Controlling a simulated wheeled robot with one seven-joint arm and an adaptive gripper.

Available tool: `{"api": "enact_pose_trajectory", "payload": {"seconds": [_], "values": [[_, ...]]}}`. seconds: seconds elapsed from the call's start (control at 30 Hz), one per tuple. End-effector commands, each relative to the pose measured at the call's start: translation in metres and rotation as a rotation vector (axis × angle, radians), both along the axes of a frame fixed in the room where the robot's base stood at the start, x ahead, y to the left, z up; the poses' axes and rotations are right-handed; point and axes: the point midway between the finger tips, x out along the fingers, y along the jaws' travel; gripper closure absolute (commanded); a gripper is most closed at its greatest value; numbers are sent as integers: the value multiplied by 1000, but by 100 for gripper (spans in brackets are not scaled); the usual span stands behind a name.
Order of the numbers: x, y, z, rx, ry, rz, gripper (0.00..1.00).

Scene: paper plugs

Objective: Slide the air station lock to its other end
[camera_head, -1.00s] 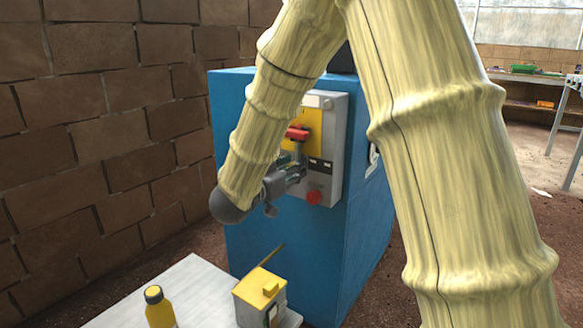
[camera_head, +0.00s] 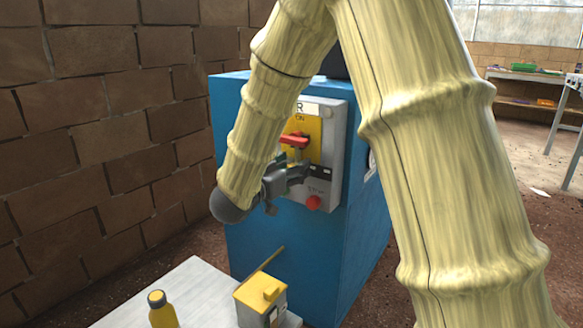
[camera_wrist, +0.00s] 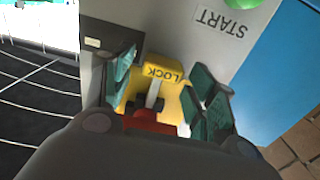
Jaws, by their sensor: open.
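The air station panel (camera_head: 335,150) is a grey plate on the blue cabinet. A red handle (camera_head: 294,140) sits on its yellow upper part. In the wrist view, a yellow plate marked LOCK (camera_wrist: 164,74) has a dark slot with a light grey piece (camera_wrist: 153,96) in it, seemingly the lock. A red part (camera_wrist: 152,122) shows just below, partly hidden by my gripper's body. My gripper (camera_head: 300,172) is in front of the panel, below the red handle. In the wrist view my gripper (camera_wrist: 165,78) is open, its green fingers either side of the LOCK plate. Contact cannot be told.
A red button (camera_head: 313,202) is low on the panel. A green button (camera_wrist: 232,3) is beside the START label. The blue cabinet (camera_head: 285,245) stands near a brick wall. A low table (camera_head: 190,283) in front carries a yellow bottle (camera_head: 162,312) and a yellow box (camera_head: 262,293).

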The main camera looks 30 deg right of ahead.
Motion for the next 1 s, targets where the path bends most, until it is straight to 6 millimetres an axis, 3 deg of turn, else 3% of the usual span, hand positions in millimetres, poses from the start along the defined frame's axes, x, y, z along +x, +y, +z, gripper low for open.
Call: {"api": "enact_pose_trajectory", "payload": {"seconds": [0.27, 0.7, 1.0], "values": [[-4, 10, -1, 1, 1, 1, 43], [-33, 81, 0, -1, 1, 2, 43], [-45, 108, -1, 1, 1, 0, 43]]}}
